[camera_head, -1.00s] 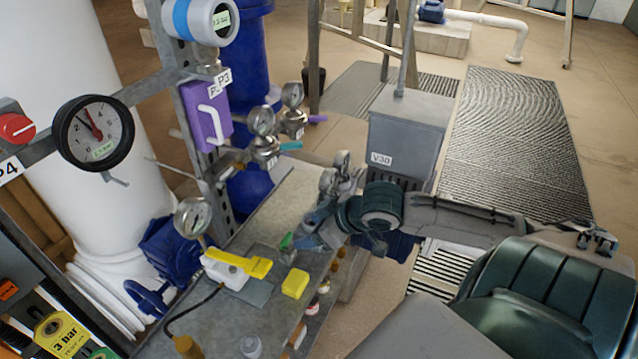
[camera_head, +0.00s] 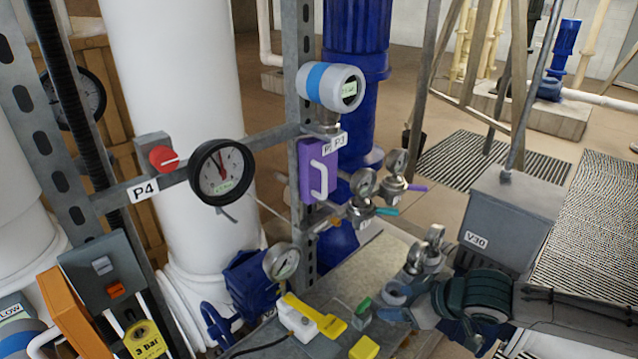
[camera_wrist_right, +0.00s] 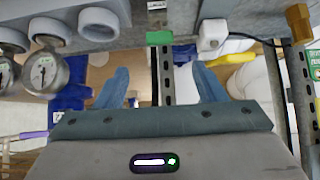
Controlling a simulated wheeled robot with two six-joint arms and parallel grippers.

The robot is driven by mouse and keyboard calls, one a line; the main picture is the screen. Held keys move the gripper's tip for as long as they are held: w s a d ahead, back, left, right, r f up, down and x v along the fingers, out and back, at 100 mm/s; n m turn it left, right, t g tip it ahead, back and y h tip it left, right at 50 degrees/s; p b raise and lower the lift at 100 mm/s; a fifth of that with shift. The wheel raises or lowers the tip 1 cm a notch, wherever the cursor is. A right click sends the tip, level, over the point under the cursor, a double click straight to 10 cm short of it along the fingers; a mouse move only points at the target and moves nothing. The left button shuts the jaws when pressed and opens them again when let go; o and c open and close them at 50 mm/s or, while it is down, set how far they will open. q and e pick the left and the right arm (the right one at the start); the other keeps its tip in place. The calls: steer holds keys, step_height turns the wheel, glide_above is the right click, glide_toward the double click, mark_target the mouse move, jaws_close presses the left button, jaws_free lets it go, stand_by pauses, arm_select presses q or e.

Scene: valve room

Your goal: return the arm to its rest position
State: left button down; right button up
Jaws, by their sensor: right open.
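My right arm comes in from the right in the head view, with its dark teal wrist over the grey bench. My right gripper (camera_head: 388,306) is open, with its blue-grey fingers pointing left above the bench. In the right wrist view the two fingers of the right gripper (camera_wrist_right: 161,84) stand wide apart, with nothing held between them. A small green piece (camera_head: 364,305) is just beyond the fingertips in the head view; I cannot tell the exact gap. My left gripper is not in view.
A yellow block (camera_head: 364,348) and a white device with a yellow handle (camera_head: 299,322) are on the bench. Gauges, including a black-rimmed one (camera_head: 222,172), and a purple box (camera_head: 318,170) hang on the frame. The grey V30 box (camera_head: 512,215) stands close behind my arm.

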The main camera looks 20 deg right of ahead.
steer(key=s+a+f+m+g+h, duration=0.2)
steer(key=s+a+f, duration=0.1)
steer(key=s+f, duration=0.45)
steer(key=s+a+f+m+g+h, duration=0.1)
steer(key=s+a+f+g+h, duration=0.1)
steer(key=s+a+f, duration=0.4)
steer(key=s+d+f+g+b, duration=0.1)
steer(key=d+f, duration=0.1)
steer(key=f, duration=1.4)
steer(key=s+d+f+g+b, duration=0.1)
steer(key=s+d+f, duration=0.15)
steer(key=f, duration=1.35)
steer(key=s+d+f+m+g, duration=0.1)
steer(key=s+f, duration=1.7)
steer(key=f, duration=0.3)
steer(key=shift+d+b, duration=0.3)
steer(key=shift+b, duration=0.05)
